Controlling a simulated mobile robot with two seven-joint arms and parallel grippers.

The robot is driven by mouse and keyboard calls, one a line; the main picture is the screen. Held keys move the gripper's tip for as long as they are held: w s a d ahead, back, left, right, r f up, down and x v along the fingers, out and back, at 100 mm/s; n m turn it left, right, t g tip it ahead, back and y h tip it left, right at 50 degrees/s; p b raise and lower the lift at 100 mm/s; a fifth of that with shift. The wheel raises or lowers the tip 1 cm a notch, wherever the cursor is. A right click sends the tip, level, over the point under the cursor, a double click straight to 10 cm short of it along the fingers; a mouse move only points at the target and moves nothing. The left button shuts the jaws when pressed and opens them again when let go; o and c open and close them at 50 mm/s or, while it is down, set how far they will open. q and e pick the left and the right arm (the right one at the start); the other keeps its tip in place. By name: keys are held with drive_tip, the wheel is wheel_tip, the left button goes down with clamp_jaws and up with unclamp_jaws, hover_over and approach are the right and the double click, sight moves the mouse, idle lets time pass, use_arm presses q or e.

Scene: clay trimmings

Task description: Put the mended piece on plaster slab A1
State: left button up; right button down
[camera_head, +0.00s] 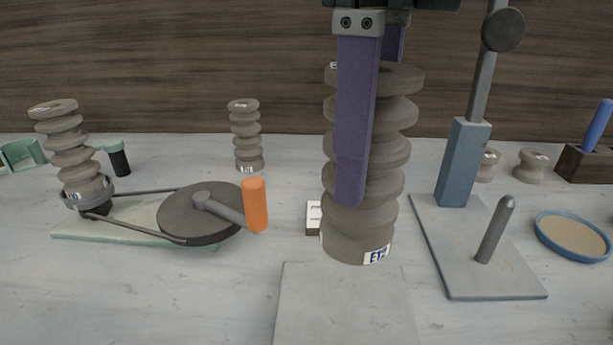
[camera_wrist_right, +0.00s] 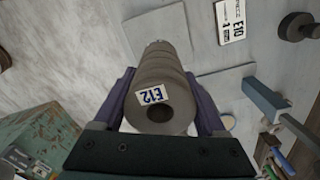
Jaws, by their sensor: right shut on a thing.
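My right gripper (camera_head: 355,190) is shut on a tall grey-brown ribbed clay piece (camera_head: 400,115), upright, one purple finger across its front. A label at its foot reads roughly E12. In the right wrist view the gripper (camera_wrist_right: 165,95) has its fingers on both sides of the piece (camera_wrist_right: 162,65), whose end label reads E12. A pale grey slab (camera_head: 345,310) lies at the front centre, just in front of the piece's foot. No A1 mark is readable on it. I cannot tell whether the foot touches anything. My left gripper is not in view.
A grey stand with a blue post (camera_head: 465,165) and a short rod (camera_head: 495,230) is close on the right. A belt wheel with an orange handle (camera_head: 255,205) is on the left. A small label card (camera_head: 313,217) stands behind. A blue-rimmed dish (camera_head: 573,238) lies far right.

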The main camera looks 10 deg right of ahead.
wheel_tip(320, 180, down, 11)
drive_tip(key=shift+r, duration=0.1)
idle(0.3)
unclamp_jaws()
